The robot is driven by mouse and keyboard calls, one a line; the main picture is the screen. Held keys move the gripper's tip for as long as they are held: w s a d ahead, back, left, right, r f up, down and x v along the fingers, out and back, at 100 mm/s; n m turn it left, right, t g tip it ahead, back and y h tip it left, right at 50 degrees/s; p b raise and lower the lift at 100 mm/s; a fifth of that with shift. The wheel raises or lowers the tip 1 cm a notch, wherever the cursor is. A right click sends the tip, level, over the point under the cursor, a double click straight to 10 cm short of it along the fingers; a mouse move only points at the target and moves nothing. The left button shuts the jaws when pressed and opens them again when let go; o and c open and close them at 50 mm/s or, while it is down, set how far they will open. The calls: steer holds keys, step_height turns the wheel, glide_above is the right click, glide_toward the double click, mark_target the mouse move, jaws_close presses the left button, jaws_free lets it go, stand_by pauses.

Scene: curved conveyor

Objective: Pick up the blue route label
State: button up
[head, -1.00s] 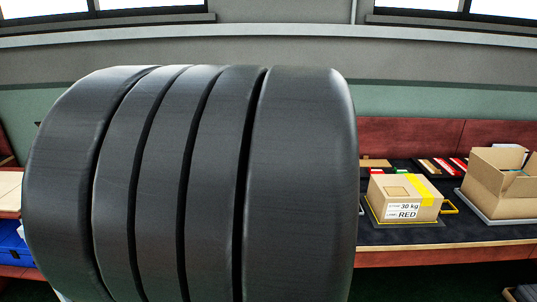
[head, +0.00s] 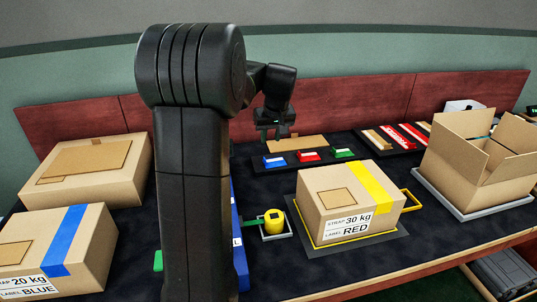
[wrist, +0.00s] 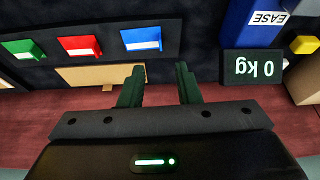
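The blue route label (head: 275,160) lies on a dark board on the table, at the left end of a row with a red label (head: 309,155) and a green label (head: 344,153). In the wrist view the blue label (wrist: 141,40) sits at the upper middle, beyond the fingertips. My gripper (wrist: 160,72) is open, with a clear gap between its two dark fingers and nothing held. In the head view my gripper (head: 275,136) hangs behind and above the blue label, apart from it. My arm hides part of the table left of the label.
A taped box marked RED (head: 318,205) stands in front of the labels. An open carton (head: 475,160) is at right. Boxes stand at left, one marked BLUE (head: 30,245). A yellow cylinder (head: 273,219) sits on a small tray. The wrist view shows a "0 kg" display (wrist: 252,68).

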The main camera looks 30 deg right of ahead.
steer(key=w+d+f, duration=0.1)
steer(key=w, duration=0.1)
steer(key=b, duration=0.1)
glide_above(265, 160)
steer(key=s, duration=0.3)
steer(key=f, duration=0.6)
steer(key=shift+w+d+f, duration=0.2)
steer(key=shift+w+f, duration=0.05)
steer(key=x, duration=0.3)
steer(key=b+x, duration=0.1)
steer(key=x, duration=0.1)
steer(key=shift+a, duration=0.4)
steer(key=shift+w+d+f, duration=0.1)
steer(key=shift+w+f, duration=0.1)
steer(key=shift+f, duration=0.15)
jaws_close()
